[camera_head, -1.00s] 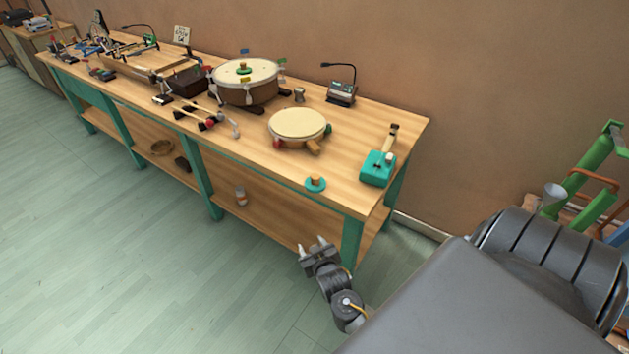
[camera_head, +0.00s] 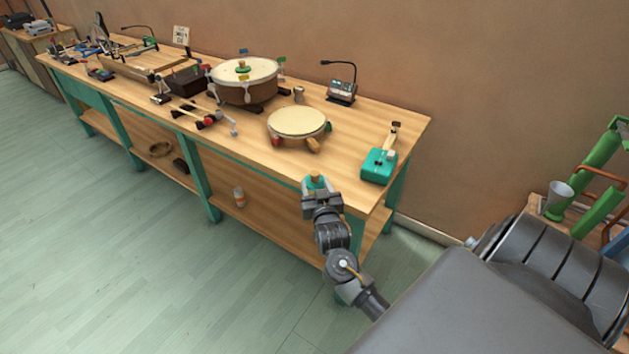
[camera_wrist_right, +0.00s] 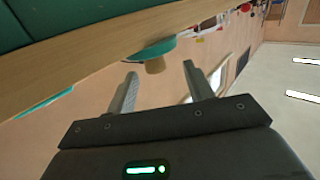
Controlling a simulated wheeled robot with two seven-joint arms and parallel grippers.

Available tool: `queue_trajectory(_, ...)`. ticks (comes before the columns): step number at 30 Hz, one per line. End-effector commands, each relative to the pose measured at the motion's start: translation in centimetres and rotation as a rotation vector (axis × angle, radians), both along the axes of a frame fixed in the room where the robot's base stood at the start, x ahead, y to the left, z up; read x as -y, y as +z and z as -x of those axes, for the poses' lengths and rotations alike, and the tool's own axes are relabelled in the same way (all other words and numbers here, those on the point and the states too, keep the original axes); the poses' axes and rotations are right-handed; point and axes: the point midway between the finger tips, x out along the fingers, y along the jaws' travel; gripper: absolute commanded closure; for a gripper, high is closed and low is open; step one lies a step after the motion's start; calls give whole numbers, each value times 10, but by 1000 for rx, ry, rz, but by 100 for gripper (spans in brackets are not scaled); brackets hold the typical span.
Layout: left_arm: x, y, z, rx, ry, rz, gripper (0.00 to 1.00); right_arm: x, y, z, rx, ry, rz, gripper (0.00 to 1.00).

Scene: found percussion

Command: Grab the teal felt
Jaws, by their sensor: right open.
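The teal felt (camera_head: 315,180) is a small teal disc with a tan knob on it, at the front edge of the workbench near its right end. In the right wrist view, the teal felt (camera_wrist_right: 153,49) shows just beyond the fingertips, its knob lined up between them. My right gripper (camera_head: 319,188) is at the bench's front edge, right by the felt and partly covering it. The right gripper (camera_wrist_right: 160,70) is open, with nothing between its fingers. Whether a finger touches the felt cannot be told. My left gripper is not in view.
A small round drum (camera_head: 298,122) stands behind the felt. A teal box with a handle (camera_head: 379,166) is to its right. Mallets (camera_head: 205,119) and a larger drum (camera_head: 245,82) lie further left. The bench top (camera_head: 345,150) between is clear.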

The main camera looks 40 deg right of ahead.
Motion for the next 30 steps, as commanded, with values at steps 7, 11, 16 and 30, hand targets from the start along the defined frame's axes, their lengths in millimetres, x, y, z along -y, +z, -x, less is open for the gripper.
queue_trajectory(7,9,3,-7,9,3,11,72,10,0,-11,-1,0,4,48)
queue_trajectory(11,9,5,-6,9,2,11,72,24,-1,-27,0,0,2,48)
queue_trajectory(16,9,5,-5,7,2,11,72,30,-3,-41,0,1,1,48)
queue_trajectory(30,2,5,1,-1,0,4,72,31,-4,-42,-1,1,-1,77)
